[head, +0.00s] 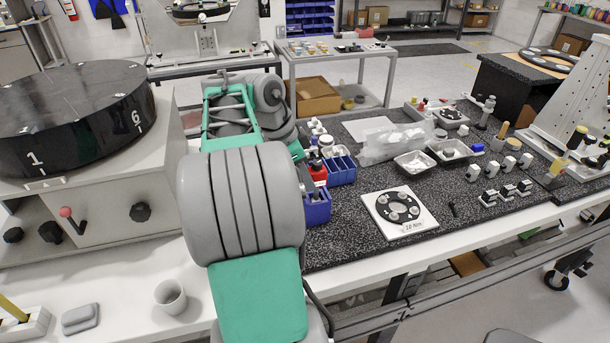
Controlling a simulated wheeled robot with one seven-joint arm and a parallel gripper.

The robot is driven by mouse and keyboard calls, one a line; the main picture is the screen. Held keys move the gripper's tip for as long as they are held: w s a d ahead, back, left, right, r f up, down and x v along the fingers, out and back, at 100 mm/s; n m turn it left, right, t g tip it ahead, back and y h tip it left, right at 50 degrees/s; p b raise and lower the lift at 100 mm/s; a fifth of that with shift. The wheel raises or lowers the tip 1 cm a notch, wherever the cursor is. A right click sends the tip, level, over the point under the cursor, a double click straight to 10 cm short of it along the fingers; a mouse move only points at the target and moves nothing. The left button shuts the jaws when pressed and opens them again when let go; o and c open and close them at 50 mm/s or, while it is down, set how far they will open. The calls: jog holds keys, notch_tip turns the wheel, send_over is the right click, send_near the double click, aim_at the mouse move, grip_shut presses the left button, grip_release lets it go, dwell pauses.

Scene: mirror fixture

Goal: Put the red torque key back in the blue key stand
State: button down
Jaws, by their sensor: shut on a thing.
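My arm (240,200) fills the middle of the head view and hides my gripper and whatever it holds; no fingertips show. A blue open holder (318,212) stands at the left edge of the speckled black mat, partly hidden by my arm; it may be the blue key stand. Just behind it is a small red object (318,174) with a dark top. I cannot tell whether it is the red torque key or a bottle. A blue divided bin (341,171) stands beside the red object.
A white plate with a black ring (377,211) lies on the mat (345,245). Metal trays (414,166), a clear bag (390,148) and small blocks (490,197) lie farther right. A black round turntable (75,110) stands left. A white cup (171,297) is at front left.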

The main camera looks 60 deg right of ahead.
jog(key=shift+f+b, duration=1.75)
jog(key=shift+f, duration=0.2)
jog(key=c, duration=1)
grip_release()
jog(key=shift+o, duration=0.2)
jog(key=p+v, duration=0.3)
jog(key=v, duration=0.5)
jog(key=shift+f, duration=0.1)
